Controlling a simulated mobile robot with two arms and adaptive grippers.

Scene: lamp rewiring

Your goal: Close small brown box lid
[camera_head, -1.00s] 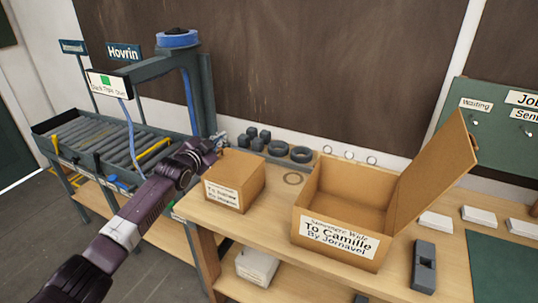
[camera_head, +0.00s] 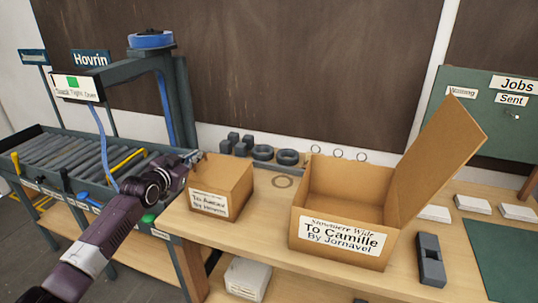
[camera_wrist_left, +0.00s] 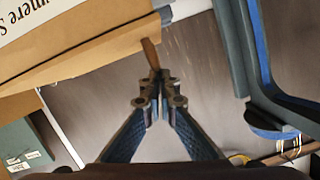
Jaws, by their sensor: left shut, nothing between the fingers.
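The small brown box (camera_head: 221,182) stands on the wooden bench, with a white label on its front. Its top looks flat and covered in the head view; I cannot tell if the lid is fully down. My left gripper (camera_head: 197,158) is shut and empty at the box's upper left edge. In the left wrist view, the closed fingertips (camera_wrist_left: 158,80) are close to a brown cardboard panel (camera_wrist_left: 90,45) and a labelled white surface. A thin brown strip (camera_wrist_left: 150,55) shows just beyond the tips; contact is unclear. My right gripper is not in view.
A larger open box (camera_head: 340,240), labelled "To Camille", stands right of the small box, its lid (camera_head: 440,150) raised. Dark rings and blocks (camera_head: 262,152) lie behind. A roller conveyor (camera_head: 75,160) with a post stands left. A dark tool (camera_head: 430,260) lies right.

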